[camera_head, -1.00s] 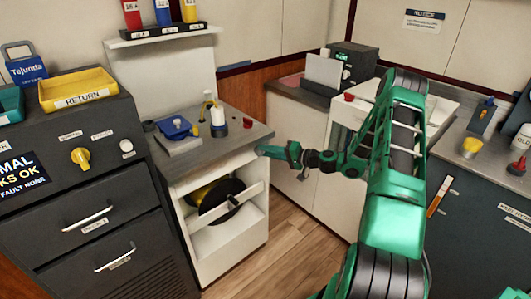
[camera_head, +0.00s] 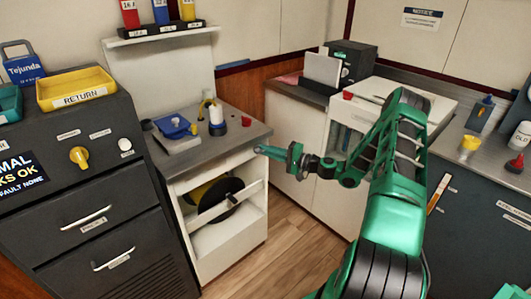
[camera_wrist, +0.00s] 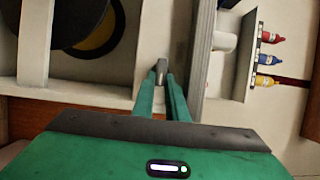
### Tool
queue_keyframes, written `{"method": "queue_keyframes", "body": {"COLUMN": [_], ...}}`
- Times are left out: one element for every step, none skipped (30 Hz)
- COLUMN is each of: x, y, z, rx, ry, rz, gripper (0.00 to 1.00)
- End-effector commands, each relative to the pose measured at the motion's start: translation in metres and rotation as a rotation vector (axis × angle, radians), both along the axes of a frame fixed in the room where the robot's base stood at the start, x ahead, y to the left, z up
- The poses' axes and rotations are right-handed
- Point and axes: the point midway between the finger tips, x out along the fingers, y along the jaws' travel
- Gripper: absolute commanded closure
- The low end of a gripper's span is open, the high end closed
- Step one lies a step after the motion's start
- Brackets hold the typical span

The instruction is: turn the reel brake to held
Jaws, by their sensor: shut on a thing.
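My gripper (camera_head: 259,150) is at the upper right front of the white cart (camera_head: 243,240), just under its grey top. In the wrist view my gripper (camera_wrist: 160,73) is shut on a small grey piece (camera_wrist: 161,65) at the cart's front, which looks like the reel brake's handle. Most of this piece is hidden between the fingers, and I cannot read its setting. The black reel with a yellow core (camera_head: 216,198) sits in the cart's open bay, behind a white bar. The reel (camera_wrist: 92,35) also shows at the upper left of the wrist view.
A blue device (camera_head: 174,126) and a white bottle (camera_head: 217,122) stand on the cart top. A dark drawer cabinet (camera_head: 85,192) is at the left. A white counter unit (camera_head: 300,145) stands close behind my gripper. The wooden floor in front is clear.

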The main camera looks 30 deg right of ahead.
Motion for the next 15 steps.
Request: {"method": "queue_keyframes", "body": {"x": [0.0021, 0.0021, 0.0021, 0.0022, 0.0022, 0.0022, 0.0022, 0.0023, 0.0022, 0.0022, 0.0022, 0.0019, 0.0017, 0.0016, 0.0013], "y": [0.0026, 0.0029, 0.0033, 0.0035, 0.0037, 0.0040, 0.0042, 0.0045, 0.0048, 0.0051, 0.0052, 0.0049, 0.0047, 0.0043, 0.0040], "z": [-0.0011, -0.0011, -0.0011, -0.0011, -0.0011, -0.0010, -0.0010, -0.0008, -0.0004, -0.0001, 0.0002, 0.0003, 0.0003, 0.0003, 0.0003], "rx": [-0.002, -0.002, -0.002, -0.002, -0.002, -0.002, -0.002, -0.001, -0.001, 0.000, -0.001, -0.001, -0.001, -0.001, -0.001], "ry": [0.001, 0.001, 0.001, 0.001, 0.001, 0.001, 0.001, 0.002, 0.001, 0.000, -0.001, -0.001, -0.001, -0.001, -0.001], "rz": [0.001, 0.002, 0.002, 0.003, 0.003, 0.004, 0.004, 0.005, 0.005, 0.006, 0.006, 0.006, 0.006, 0.005, 0.005], "gripper": [1.00, 1.00, 1.00, 1.00, 1.00, 0.85, 0.78, 0.71, 0.69, 0.69, 0.69, 0.69, 0.69, 0.69, 0.69]}}
